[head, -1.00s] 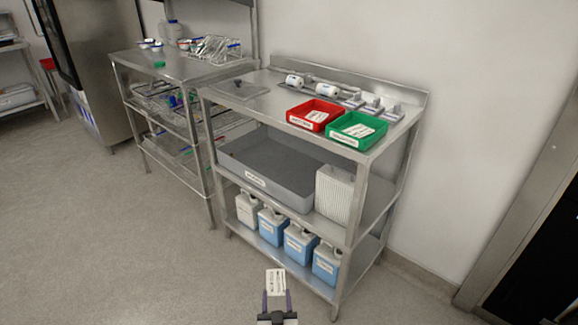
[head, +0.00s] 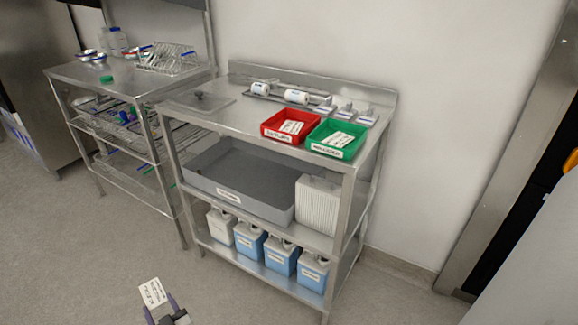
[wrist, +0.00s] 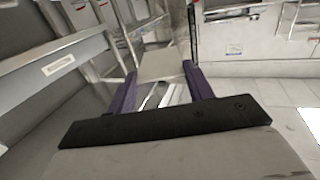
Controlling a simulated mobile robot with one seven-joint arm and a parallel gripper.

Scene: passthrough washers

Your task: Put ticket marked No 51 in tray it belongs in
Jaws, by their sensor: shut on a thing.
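My gripper (head: 163,309) shows at the bottom left of the head view, shut on a white ticket (head: 152,292) with black print too small to read. The ticket also shows between the purple fingers in the wrist view (wrist: 160,65). It is held in the air, in front of the steel shelf unit and apart from it. A red tray (head: 278,136) and a green tray (head: 352,151) stand side by side on the top shelf. Each has a white front label, illegible here, and a white printed slip lying inside.
The steel shelf unit (head: 238,118) holds a grey tub (head: 210,180) and a white ribbed container (head: 317,203) on its middle shelf. Several jugs (head: 280,255) stand below. White rolls (head: 297,97) and small blocks (head: 366,116) lie behind the trays. Another rack stands left. Floor in front is clear.

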